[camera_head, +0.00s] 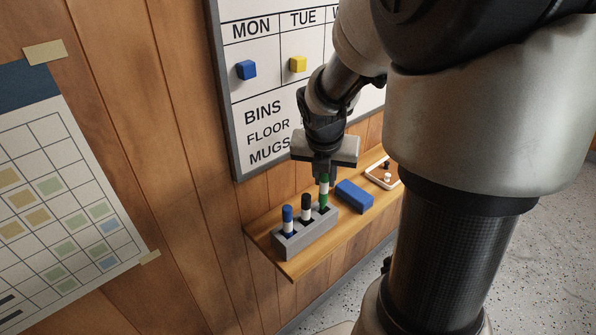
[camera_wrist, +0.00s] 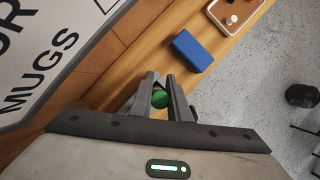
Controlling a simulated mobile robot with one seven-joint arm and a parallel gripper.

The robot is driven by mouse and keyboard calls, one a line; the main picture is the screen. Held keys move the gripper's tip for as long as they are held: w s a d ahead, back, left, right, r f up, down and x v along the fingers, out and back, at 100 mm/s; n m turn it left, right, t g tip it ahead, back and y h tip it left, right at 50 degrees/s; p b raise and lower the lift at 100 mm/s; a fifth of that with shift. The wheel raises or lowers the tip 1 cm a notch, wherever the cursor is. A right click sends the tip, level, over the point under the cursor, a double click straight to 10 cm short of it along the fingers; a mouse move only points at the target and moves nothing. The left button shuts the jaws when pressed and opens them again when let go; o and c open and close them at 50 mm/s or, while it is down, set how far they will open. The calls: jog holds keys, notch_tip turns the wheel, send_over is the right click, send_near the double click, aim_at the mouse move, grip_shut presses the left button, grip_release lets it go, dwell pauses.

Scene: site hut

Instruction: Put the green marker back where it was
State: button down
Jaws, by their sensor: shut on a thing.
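The green marker (camera_head: 324,194) stands upright at the right-hand slot of the grey holder (camera_head: 290,248) on the wooden shelf. Its lower end looks to be in the slot; how deep it sits I cannot tell. My gripper (camera_head: 324,178) is above it, pointing down, shut on its top. In the wrist view, the green top (camera_wrist: 160,98) shows between my two fingers (camera_wrist: 163,97). A black marker (camera_head: 306,208) stands in the middle slot and a blue marker (camera_head: 287,220) in the left slot. The holder is hidden in the wrist view.
A blue block (camera_head: 354,195) lies on the shelf (camera_head: 292,266) just right of the holder, also in the wrist view (camera_wrist: 192,50). Beyond it is a white-rimmed tray (camera_head: 394,184) with small pieces. The whiteboard (camera_head: 238,100) with blue and yellow magnets hangs close behind my gripper.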

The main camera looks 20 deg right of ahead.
aim_at(324, 192)
notch_tip(324, 192, down, 5)
jog(key=shift+r+b, duration=0.1)
jog(key=shift+b, duration=0.75)
jog(key=c, duration=1.7)
grip_release()
jog(key=shift+o, duration=0.2)
jog(key=p+v, duration=0.3)
jog(key=v, duration=0.8)
jog(key=shift+a+r+p, duration=0.1)
jog(key=shift+r+p, duration=0.2)
jog(key=shift+r, duration=0.2)
